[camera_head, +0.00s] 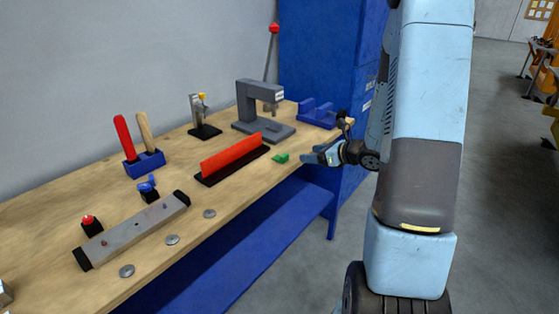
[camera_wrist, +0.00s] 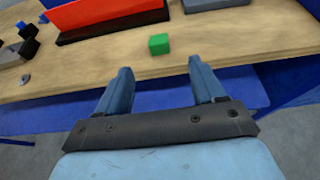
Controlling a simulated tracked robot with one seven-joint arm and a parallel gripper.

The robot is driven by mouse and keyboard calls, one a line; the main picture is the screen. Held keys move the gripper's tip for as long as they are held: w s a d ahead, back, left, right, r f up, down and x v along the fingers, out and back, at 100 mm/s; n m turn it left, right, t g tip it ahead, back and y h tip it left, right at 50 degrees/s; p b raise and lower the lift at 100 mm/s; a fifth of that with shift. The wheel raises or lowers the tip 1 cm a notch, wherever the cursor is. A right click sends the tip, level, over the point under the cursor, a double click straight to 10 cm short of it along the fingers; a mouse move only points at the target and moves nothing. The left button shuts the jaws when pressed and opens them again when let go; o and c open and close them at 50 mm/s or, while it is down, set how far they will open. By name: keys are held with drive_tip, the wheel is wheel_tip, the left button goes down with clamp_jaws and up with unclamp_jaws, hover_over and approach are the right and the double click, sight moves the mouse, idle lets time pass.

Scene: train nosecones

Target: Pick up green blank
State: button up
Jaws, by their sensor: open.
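The green blank (camera_head: 281,158) is a small green block lying on the wooden workbench near its front edge, just right of the red upright bar. In the wrist view the green blank (camera_wrist: 159,44) lies beyond my fingertips, roughly centred between them and apart from both. My gripper (camera_head: 312,156) is at the bench's front edge, to the right of the blank. In the wrist view my gripper (camera_wrist: 160,65) has its two blue fingers spread apart with nothing between them.
The red bar on a black base (camera_head: 233,157) stands close to the blank's left. A grey press (camera_head: 259,105) and a blue fixture (camera_head: 317,113) stand behind. A long grey bar (camera_head: 135,230) and several metal discs lie further left. A blue shelf (camera_head: 262,229) runs below the wooden bench (camera_head: 240,201).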

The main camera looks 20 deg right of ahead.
sight(285, 155)
drive_tip(key=x, duration=0.7)
drive_tip(key=shift+w+a+f, duration=0.15)
drive_tip(key=shift+x, duration=2.7)
drive_tip(key=shift+f, duration=0.1)
drive_tip(key=c, duration=1.1)
